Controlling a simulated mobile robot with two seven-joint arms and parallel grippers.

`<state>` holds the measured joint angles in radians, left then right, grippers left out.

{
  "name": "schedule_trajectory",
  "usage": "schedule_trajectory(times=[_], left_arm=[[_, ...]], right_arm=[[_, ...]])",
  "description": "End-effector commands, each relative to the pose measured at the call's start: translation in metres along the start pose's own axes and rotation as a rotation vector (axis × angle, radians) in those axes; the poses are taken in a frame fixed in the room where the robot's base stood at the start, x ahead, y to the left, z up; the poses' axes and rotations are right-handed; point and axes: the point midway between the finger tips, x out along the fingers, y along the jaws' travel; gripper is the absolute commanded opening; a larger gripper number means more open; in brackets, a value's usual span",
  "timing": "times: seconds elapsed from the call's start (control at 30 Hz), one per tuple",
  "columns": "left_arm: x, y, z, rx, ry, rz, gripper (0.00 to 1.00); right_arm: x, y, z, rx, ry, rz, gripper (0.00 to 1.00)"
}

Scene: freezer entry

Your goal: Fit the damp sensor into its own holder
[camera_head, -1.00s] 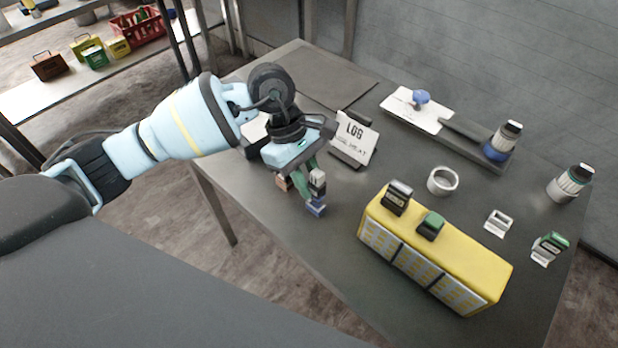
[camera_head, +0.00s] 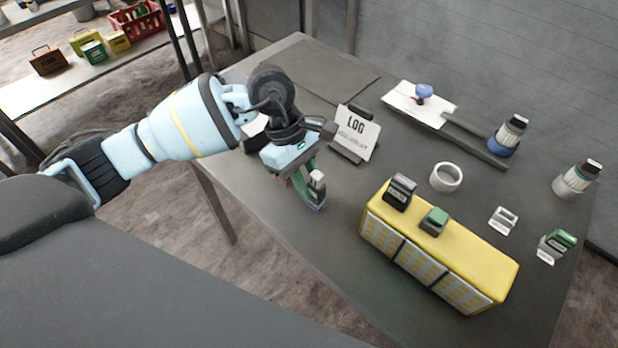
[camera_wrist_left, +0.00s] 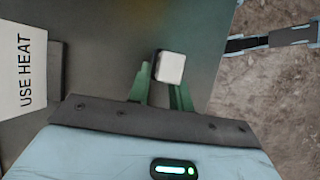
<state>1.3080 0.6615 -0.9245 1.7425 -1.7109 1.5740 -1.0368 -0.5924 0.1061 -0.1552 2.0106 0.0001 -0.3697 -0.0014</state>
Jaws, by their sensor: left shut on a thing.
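My left gripper (camera_head: 308,184) is low at the table's near left edge, its green fingers shut on a small block with a pale grey top (camera_wrist_left: 171,67) and a bluish lower end. The block also shows in the head view (camera_head: 317,184). No label on it is readable, so I cannot tell for sure that it is the damp sensor. A white open frame-like holder (camera_head: 503,220) lies empty on the right of the table. A dark device (camera_head: 400,192) and a green-topped one (camera_head: 434,221) sit on a yellow box (camera_head: 465,256). My right gripper is not in view.
A log sign (camera_head: 358,133) stands just right of my gripper. The table is clear between sign and yellow box.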

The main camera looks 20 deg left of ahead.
Motion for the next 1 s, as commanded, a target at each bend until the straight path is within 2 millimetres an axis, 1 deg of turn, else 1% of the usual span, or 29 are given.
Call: schedule_trajectory(times=[0.17,0.33,0.8,1.0], left_arm=[[0.004,0.0,-0.002,0.0,0.0,0.0,0.0],[0.003,0.0,-0.001,0.0,0.0,-0.001,0.0],[-0.012,0.0,0.005,0.0,0.001,0.001,0.0],[-0.013,0.0,0.006,0.0,0.001,0.0,0.0]], right_arm=[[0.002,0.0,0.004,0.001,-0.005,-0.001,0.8],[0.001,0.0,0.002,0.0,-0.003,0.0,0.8],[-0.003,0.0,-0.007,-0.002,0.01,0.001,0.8],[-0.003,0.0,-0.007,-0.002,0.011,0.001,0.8]])
